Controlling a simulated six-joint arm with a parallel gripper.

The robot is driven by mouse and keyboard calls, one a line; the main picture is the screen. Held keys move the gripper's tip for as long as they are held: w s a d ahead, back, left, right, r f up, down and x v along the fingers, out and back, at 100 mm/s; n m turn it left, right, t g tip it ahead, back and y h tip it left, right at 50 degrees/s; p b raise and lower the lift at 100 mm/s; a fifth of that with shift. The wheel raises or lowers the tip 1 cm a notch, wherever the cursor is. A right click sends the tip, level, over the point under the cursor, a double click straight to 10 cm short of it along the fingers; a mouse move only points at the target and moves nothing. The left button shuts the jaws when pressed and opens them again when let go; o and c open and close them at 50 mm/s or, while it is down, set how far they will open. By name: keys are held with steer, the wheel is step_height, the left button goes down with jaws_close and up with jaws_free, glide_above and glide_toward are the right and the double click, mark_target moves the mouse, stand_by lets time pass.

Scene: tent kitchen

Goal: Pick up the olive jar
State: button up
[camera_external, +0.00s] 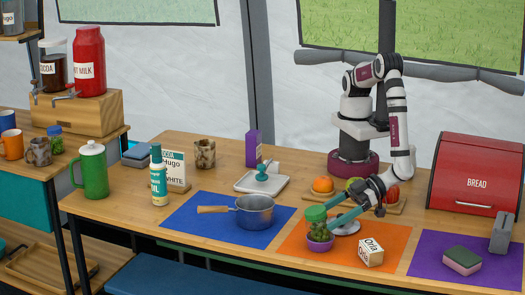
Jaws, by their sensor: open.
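A small jar with a green lid and dark green contents (316,222), which looks like the olive jar, is upright at the left side of the orange mat (292,252). Another small jar with a blue lid and green contents (55,139) stands on the left side table.
A grey pot (256,211) stands left on the blue mat (205,230). A small labelled carton (371,252) is right of the jar. A board with fruit (395,207) lies behind. A sponge (462,260) is on the purple mat (425,268); a red bread bin (476,175) stands far right.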

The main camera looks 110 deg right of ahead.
steer(key=x, duration=0.6)
steer(key=shift+w+a+f, duration=0.1)
steer(key=shift+a, duration=0.15)
jaws_close()
steer(key=shift+r, duration=2.3)
steer(key=w+d+r, duration=0.3)
steer(key=d+r, duration=0.3)
steer(key=d, duration=0.5)
steer(key=t+h, duration=0.2)
glide_above(308, 231)
steer(key=d, duration=0.2)
steer(key=f, duration=0.3)
steer(key=shift+s+a+f+m, duration=0.15)
steer(key=shift+s+f+m, duration=0.1)
steer(key=shift+s+m, duration=0.05)
steer(key=shift+s+a+f, duration=0.1)
steer(key=shift+a+f, duration=0.1)
steer(key=shift+f, duration=0.9)
steer(key=shift+a+f, duration=0.2)
steer(key=shift+f, duration=0.9)
